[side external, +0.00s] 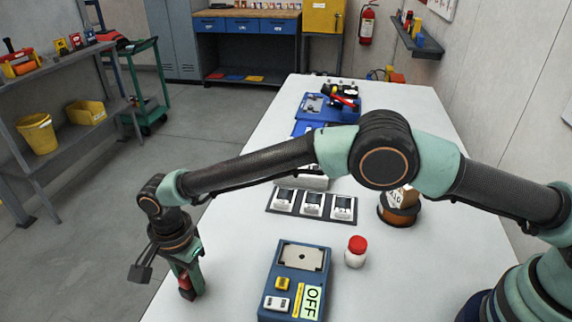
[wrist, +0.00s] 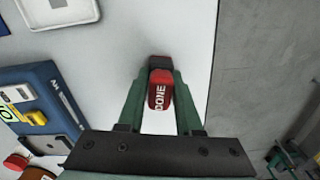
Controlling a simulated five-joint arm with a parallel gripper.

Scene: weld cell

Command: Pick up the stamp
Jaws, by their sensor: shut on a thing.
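The stamp (wrist: 160,92) is a red block with a dark end and white lettering that reads DONE. In the wrist view it sits between the two green fingers of my gripper (wrist: 160,78), which is shut on it. In the side view my gripper (side external: 188,284) points down near the left edge of the white table, and a small red part of the stamp (side external: 185,283) shows between the fingers. I cannot tell whether the stamp touches the table.
A blue box (side external: 267,290) with an OFF label stands right of my gripper. A dark tray (side external: 299,215) holds white blocks farther back. The table edge (wrist: 213,60) is close on the right in the wrist view.

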